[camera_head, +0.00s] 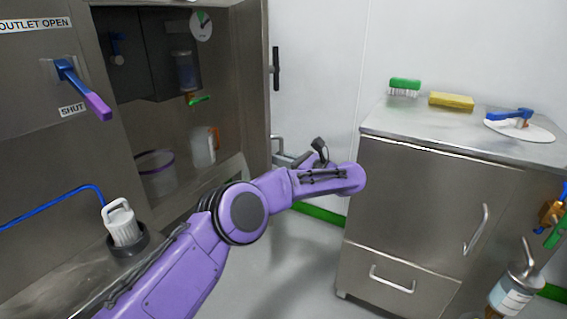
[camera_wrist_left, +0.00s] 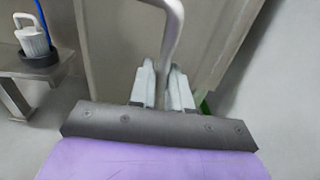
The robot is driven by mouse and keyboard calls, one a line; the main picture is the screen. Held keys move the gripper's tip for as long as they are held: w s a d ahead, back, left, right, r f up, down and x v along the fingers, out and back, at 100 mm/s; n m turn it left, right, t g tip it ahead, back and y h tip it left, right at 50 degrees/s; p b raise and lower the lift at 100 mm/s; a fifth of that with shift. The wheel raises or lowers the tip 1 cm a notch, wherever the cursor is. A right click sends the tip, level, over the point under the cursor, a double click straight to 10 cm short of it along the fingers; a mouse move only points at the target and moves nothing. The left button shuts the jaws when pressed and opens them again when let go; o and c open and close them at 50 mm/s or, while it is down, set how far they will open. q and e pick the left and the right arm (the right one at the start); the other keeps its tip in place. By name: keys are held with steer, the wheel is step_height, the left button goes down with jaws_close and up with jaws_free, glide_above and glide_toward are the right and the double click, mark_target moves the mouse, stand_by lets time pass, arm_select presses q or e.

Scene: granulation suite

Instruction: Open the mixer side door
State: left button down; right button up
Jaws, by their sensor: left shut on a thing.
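The mixer's steel cabinet (camera_head: 245,95) stands at the left in the head view, and its right side is seen nearly edge-on. A grey bar handle (camera_wrist_left: 172,30) on a steel panel (camera_wrist_left: 110,50) comes down between my left fingers in the left wrist view. My left gripper (camera_wrist_left: 165,78) is shut on this handle. In the head view my purple left arm reaches to the cabinet's right side, with the gripper (camera_head: 287,160) low beside it, partly hidden by the wrist. I cannot tell whether the door stands ajar. My right gripper is not in view.
An open bay holds a white jug (camera_head: 204,147) and a bucket (camera_head: 157,172). A steel cupboard (camera_head: 420,195) stands at the right, with clear floor (camera_head: 300,260) between.

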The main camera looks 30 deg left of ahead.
arm_select(q)
steer(key=shift+a+r, duration=0.2)
steer(key=c, duration=1.5)
jaws_free()
steer(key=shift+o, duration=1.3)
steer(key=shift+w+a+f, duration=0.1)
steer(key=shift+a+f, duration=0.05)
steer(key=s+d+p, duration=0.1)
steer(key=d, duration=0.9)
steer(key=shift+d, duration=0.35)
